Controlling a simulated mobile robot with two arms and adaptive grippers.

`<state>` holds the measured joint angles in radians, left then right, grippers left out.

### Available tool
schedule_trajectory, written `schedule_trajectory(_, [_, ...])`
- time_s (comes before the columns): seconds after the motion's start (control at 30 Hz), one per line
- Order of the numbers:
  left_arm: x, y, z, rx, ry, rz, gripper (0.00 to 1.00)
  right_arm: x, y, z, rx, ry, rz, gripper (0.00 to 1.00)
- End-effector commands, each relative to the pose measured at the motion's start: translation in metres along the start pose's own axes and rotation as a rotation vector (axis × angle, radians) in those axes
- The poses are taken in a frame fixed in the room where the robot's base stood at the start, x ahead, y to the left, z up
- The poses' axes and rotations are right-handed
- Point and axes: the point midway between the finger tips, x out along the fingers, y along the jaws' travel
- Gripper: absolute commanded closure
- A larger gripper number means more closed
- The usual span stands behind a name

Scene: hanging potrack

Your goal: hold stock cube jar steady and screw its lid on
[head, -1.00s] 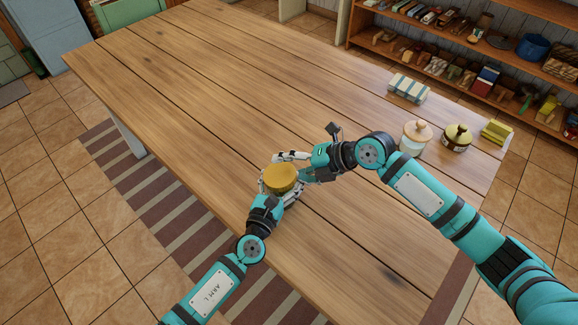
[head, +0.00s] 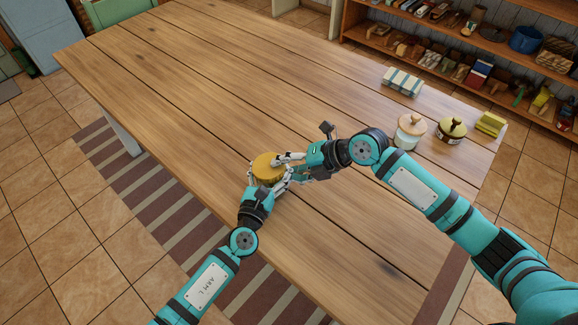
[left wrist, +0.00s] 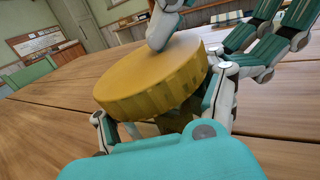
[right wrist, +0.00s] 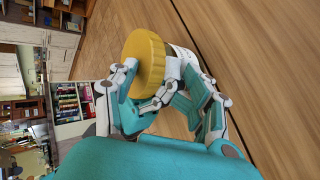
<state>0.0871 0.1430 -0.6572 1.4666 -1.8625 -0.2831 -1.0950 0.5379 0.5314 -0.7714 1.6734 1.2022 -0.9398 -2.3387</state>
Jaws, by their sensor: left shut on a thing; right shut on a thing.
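The stock cube jar's yellow ribbed lid (head: 265,168) sits over the jar near the table's front edge. It is large in the left wrist view (left wrist: 140,90) and also shows in the right wrist view (right wrist: 150,62). The pale jar body (right wrist: 178,66) is mostly hidden by lid and fingers. My left gripper (head: 262,186) is shut around the jar, below the lid. My right gripper (head: 280,166) comes from the right and is shut on the lid. One of its fingers lies over the lid's top in the left wrist view (left wrist: 163,30). The thread between lid and jar is hidden.
A pale jar with a pinkish lid (head: 410,131), a brown pot with a yellowish lid (head: 452,130), a yellow block (head: 490,124) and a striped box (head: 402,82) stand at the table's right end. The wooden table (head: 200,90) is clear left and behind.

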Motion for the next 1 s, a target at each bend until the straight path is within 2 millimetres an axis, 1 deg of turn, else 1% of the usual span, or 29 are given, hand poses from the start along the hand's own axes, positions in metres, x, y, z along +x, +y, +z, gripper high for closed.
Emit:
schedule_trajectory(0.03, [-0.003,-0.014,-0.003,0.0,0.01,-0.029,0.99,0.002,0.011,0.002,-0.007,-0.007,0.024,0.7])
schedule_trajectory(0.23, [-0.003,-0.015,-0.003,0.0,0.01,-0.029,0.99,0.007,0.012,0.003,-0.008,-0.009,0.025,0.68])
schedule_trajectory(0.47, [-0.003,-0.015,-0.003,-0.002,0.009,-0.029,0.99,0.007,0.012,0.003,-0.009,-0.01,0.025,0.67])
schedule_trajectory(0.57, [-0.003,-0.015,-0.003,-0.002,0.009,-0.029,0.99,0.003,0.012,0.004,-0.01,-0.011,0.025,0.67])
schedule_trajectory(0.67, [-0.003,-0.014,-0.004,-0.001,0.011,-0.028,0.99,-0.01,0.012,0.003,-0.011,-0.012,0.025,0.68])
schedule_trajectory(0.83, [-0.004,-0.013,-0.007,0.003,0.017,-0.028,0.99,-0.03,0.011,0.003,-0.008,-0.011,0.026,0.75])
schedule_trajectory(0.87, [-0.004,-0.012,-0.007,0.004,0.018,-0.027,0.99,-0.032,0.011,0.002,-0.008,-0.011,0.026,0.85])
schedule_trajectory(1.0, [-0.003,-0.01,-0.006,0.004,0.015,-0.023,0.99,-0.034,0.008,0.001,-0.006,-0.008,0.019,0.85])
